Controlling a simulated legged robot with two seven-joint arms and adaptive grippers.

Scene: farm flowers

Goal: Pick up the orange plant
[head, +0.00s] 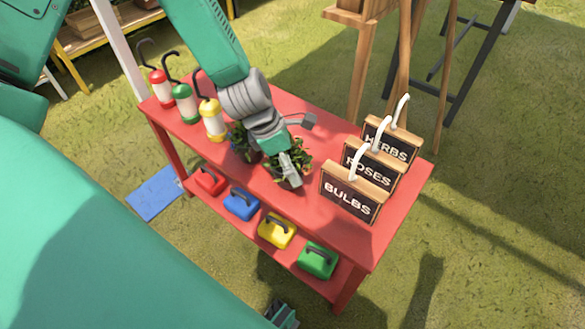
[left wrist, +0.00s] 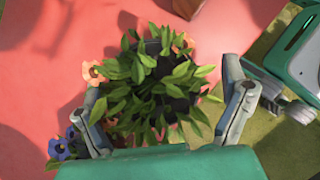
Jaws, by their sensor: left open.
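The orange plant (head: 297,152), leafy and green with small orange flowers, stands on the red table in the head view, partly hidden by my left gripper (head: 291,170). In the left wrist view the orange plant (left wrist: 160,85) fills the middle. My left gripper (left wrist: 163,90) is open there, one finger on each side of the foliage. Whether the fingers touch the leaves I cannot tell. The pot is mostly hidden under the leaves. A green and grey part at the bottom edge of the head view may be my right gripper (head: 282,316); its jaws are unclear.
A second plant (head: 240,142) stands close left, with purple flowers (left wrist: 62,147) in the wrist view. Red, green and yellow lanterns (head: 212,120) stand at the table's left. Three signs (head: 352,192) stand right. Coloured boxes (head: 277,231) sit on the lower shelf.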

